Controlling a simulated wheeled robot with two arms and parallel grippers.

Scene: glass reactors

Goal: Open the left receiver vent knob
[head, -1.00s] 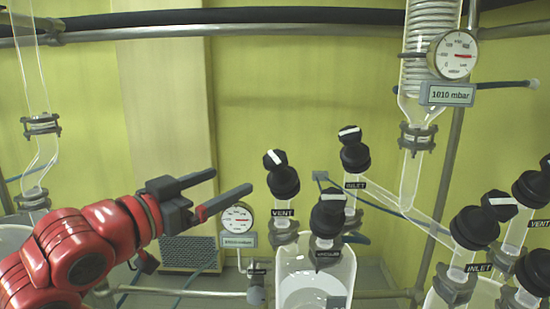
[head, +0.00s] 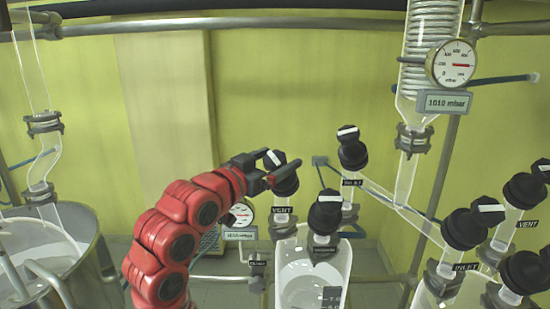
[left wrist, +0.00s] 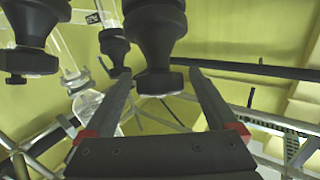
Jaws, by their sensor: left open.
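The left receiver vent knob (head: 285,185) is black with a white mark on top, above a "VENT" label (head: 282,210) on the left glass receiver (head: 322,285). My left gripper (head: 270,170) reaches it from the left, and its fingers partly cover the knob. In the left wrist view the open fingers (left wrist: 160,73) have a black knob (left wrist: 158,30) between their tips, one finger on each side. I cannot tell whether they touch it. My right gripper is not in view.
Close by are the inlet knob (head: 352,150) and another black knob (head: 325,212). A dial gauge (head: 241,214) is partly behind my left arm. More knobs (head: 474,228) stand at the right. A steel vessel (head: 90,250) stands at the left.

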